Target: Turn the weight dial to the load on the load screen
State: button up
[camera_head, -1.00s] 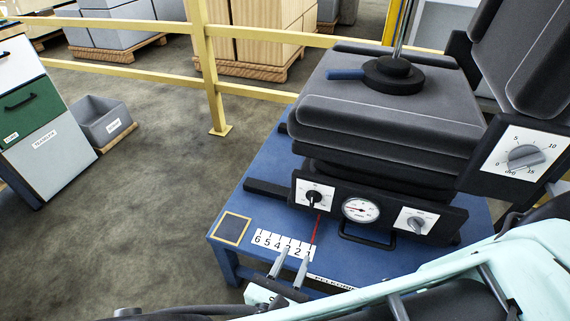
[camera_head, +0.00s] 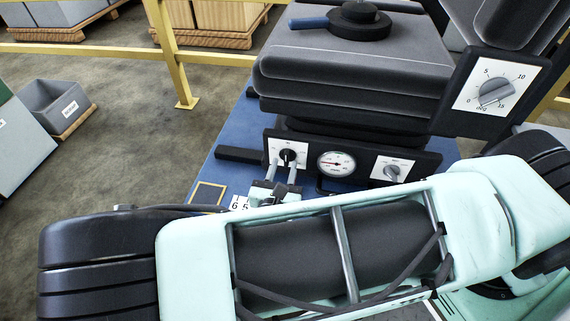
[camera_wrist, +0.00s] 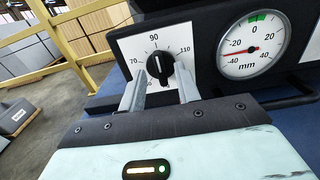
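The weight dial (camera_head: 288,155) is a black knob on a white plate at the left of the seat's front panel. In the wrist view the knob (camera_wrist: 160,67) shows a scale with 70, 90 and 110, and its white mark points up, near 90. My gripper (camera_head: 283,168) is in front of this dial. In the wrist view its two grey fingers (camera_wrist: 161,80) are apart, one on each side of the knob's lower part. I cannot tell whether they touch it. I see no load screen in these views.
Right of the dial are a round mm gauge (camera_head: 336,164), its red needle near -40, and another dial (camera_head: 391,172). A degree dial (camera_head: 496,92) is on the backrest side. The black seat cushion (camera_head: 350,75) overhangs the panel. A yellow rail (camera_head: 175,60) stands behind.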

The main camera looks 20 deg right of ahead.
aim_at(287, 158)
jog(key=shift+x, duration=1.2)
grip_shut()
